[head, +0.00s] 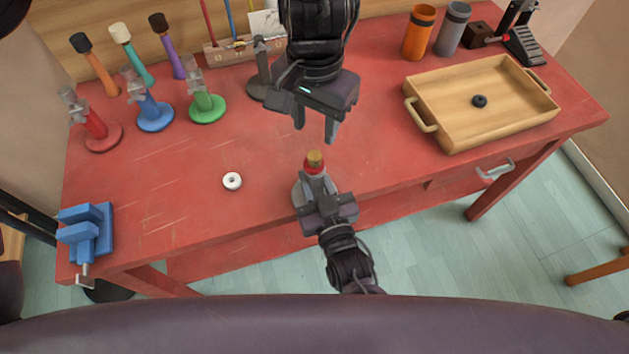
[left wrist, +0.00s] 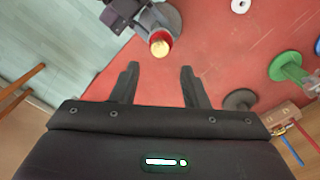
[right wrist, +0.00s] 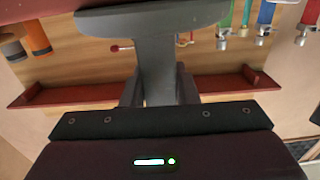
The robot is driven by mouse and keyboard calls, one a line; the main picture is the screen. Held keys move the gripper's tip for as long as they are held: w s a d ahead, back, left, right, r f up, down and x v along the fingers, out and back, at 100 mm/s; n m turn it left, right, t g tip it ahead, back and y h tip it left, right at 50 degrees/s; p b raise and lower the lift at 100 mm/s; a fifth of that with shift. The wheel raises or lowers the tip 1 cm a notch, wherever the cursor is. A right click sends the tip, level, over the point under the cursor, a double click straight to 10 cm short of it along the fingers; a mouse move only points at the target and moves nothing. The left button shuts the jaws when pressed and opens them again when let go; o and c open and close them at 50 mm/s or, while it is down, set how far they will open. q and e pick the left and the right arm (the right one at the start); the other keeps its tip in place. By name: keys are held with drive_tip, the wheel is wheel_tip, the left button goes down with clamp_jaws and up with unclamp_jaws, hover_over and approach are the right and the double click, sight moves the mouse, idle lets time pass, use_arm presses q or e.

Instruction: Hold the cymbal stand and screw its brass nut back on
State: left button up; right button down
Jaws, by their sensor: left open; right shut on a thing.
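The grey cymbal stand (head: 318,183) is upright near the table's front edge, with a red piece near its top. The brass nut (head: 315,156) sits on top of the red piece; how far it is screwed on cannot be told. It also shows in the left wrist view (left wrist: 161,48). My right gripper (head: 322,203) is shut on the stand's stem, which shows in the right wrist view (right wrist: 157,70). My left gripper (head: 316,127) is open and empty, its fingers just behind and above the nut, not touching it.
A white ring (head: 232,181) lies left of the stand. A blue vise (head: 85,235) is at the front left. Red, blue and green stands (head: 207,108) are at the back left, a dark grey one (head: 259,88) behind my left gripper. A wooden tray (head: 440,134) holds a black ring (head: 480,101).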

sight(315, 155)
use_arm(q)
drive_tip(key=shift+n, duration=0.5)
drive_tip(key=shift+f, duration=4)
